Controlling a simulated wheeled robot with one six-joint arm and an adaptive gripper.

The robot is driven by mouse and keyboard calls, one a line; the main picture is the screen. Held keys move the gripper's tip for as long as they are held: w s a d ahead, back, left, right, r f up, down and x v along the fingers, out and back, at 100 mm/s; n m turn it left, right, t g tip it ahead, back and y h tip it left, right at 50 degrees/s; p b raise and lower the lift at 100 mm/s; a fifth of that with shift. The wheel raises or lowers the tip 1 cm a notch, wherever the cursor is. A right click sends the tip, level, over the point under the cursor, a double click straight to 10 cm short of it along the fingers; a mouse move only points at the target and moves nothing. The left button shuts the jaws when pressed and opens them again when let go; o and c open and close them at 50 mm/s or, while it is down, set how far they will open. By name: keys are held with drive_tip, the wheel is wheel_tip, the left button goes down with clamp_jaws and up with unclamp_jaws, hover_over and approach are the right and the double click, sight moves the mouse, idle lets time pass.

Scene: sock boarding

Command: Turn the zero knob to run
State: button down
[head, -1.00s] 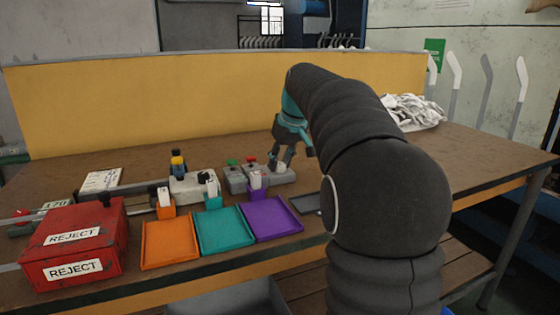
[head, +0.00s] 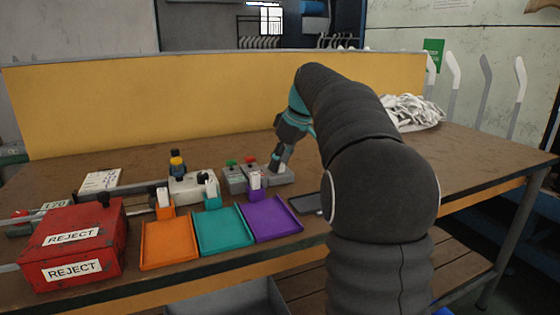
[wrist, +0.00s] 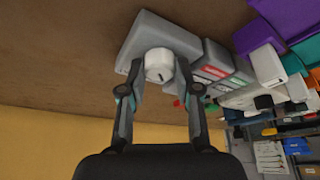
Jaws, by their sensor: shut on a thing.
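The zero knob (wrist: 159,65) is a white round knob with a short dark mark, on a grey box (wrist: 148,32) in the wrist view. My gripper (wrist: 158,76) is shut on the knob, one finger on either side. In the head view my gripper (head: 277,167) reaches down from above to the right end of the grey box (head: 284,177), fingers seen nearly edge-on. The knob is mostly hidden there.
Grey units with a green button (head: 231,163) and a red button (head: 250,160) stand just left of the gripper. Orange (head: 148,262), teal (head: 205,247) and purple (head: 262,237) trays lie in front. A red REJECT box (head: 110,245) is at left.

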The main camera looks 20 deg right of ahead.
drive_tip(key=c, duration=0.8)
unclamp_jaws()
drive_tip(key=v, duration=1.2)
drive_tip(key=shift+a, duration=0.1)
